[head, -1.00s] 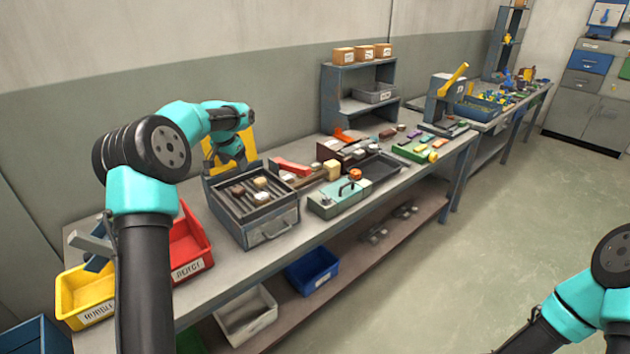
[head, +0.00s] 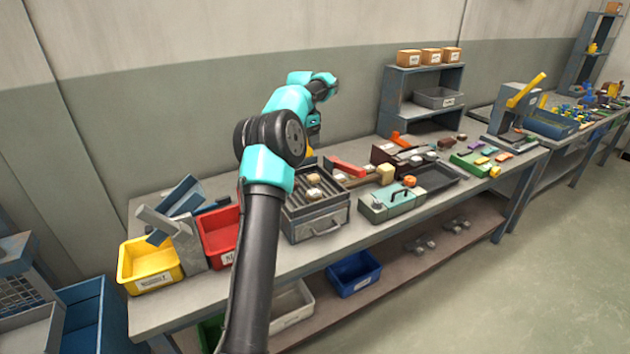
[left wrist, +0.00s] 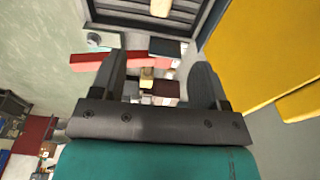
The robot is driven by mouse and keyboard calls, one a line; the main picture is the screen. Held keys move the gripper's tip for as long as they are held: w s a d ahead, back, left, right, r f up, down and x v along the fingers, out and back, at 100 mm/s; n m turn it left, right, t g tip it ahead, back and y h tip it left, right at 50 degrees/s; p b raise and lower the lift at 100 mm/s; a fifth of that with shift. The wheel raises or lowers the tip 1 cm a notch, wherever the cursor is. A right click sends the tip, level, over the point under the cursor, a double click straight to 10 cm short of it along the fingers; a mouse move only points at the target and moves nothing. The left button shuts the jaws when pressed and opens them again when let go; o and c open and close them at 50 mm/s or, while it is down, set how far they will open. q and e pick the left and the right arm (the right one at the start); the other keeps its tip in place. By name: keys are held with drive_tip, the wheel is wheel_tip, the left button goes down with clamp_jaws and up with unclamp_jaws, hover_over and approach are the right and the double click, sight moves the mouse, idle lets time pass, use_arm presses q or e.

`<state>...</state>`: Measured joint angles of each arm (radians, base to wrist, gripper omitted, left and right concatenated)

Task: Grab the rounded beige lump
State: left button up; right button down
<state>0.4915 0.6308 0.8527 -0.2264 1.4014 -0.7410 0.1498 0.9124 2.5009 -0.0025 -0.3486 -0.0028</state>
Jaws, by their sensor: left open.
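Two small pale lumps sit on the dark slatted top of a grey heater box (head: 318,222) in the head view. One beige lump (head: 314,179) is toward the back and another (head: 312,194) is nearer the front; I cannot tell for sure which is rounder. The left wrist view shows a beige lump (left wrist: 160,8) on dark slats, cut by the top edge. My left gripper (left wrist: 157,80) is open, with nothing between its fingers. In the head view, my left gripper (head: 314,127) is above and behind the box, its fingertips hard to make out. My right gripper is out of view.
A red bin (head: 220,238) and a yellow bin (head: 150,263) stand left of the heater box. A green case with a handle (head: 392,206) and a dark tray (head: 436,181) stand to its right. A yellow panel (left wrist: 260,50) is close on the right in the wrist view.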

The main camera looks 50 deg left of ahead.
use_arm(q)
hover_over(313, 176)
drive_tip(key=f, duration=1.1)
drive_tip(key=shift+s+d+f, duration=0.1)
drive_tip(key=shift+s+f, duration=0.05)
drive_tip(key=shift+s, duration=0.05)
drive_tip(key=shift+w+f, duration=0.15)
drive_tip(key=shift+f, duration=1.15)
drive_tip(key=shift+w+f, duration=0.1)
drive_tip(key=shift+f, duration=1.15)
drive_tip(key=c, duration=1)
